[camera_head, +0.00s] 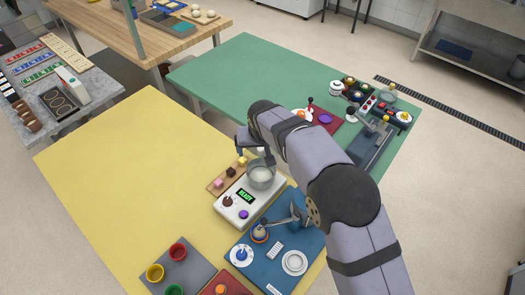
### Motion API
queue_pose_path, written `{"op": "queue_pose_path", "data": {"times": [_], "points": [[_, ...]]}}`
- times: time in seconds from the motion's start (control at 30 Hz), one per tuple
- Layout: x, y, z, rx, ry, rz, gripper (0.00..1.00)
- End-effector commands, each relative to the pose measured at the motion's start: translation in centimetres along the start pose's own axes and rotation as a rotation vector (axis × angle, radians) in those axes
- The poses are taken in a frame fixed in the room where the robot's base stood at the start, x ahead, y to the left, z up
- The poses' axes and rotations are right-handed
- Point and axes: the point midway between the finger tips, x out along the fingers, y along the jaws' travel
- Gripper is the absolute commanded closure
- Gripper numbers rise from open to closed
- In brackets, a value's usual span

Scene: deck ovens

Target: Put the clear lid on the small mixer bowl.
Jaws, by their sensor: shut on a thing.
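The small mixer bowl (262,181) is grey and round and sits on a white machine (225,209) with a lit green display, on the yellow table. My gripper (257,150) is just above the bowl's far rim, pointing down. It is shut on a small pale part, which seems to be the clear lid's knob. The lid itself is see-through and hard to make out against the bowl. I cannot tell whether it touches the rim. My arm comes in from the lower right and hides part of the area right of the bowl.
A wooden board (215,187) with small coloured blocks lies left of the bowl. A blue mat (262,272) with a white dish (294,262) and other items is in front. A grey tray (190,271) with coloured cups is at lower left. The yellow table (120,150) is clear at far left.

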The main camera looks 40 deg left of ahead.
Motion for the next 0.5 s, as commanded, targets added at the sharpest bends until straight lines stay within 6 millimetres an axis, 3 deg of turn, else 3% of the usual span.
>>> {"op": "queue_pose_path", "data": {"times": [0.5], "points": [[0.81,0.02,0.36,-0.011,0.000,-0.005,0.31]]}}
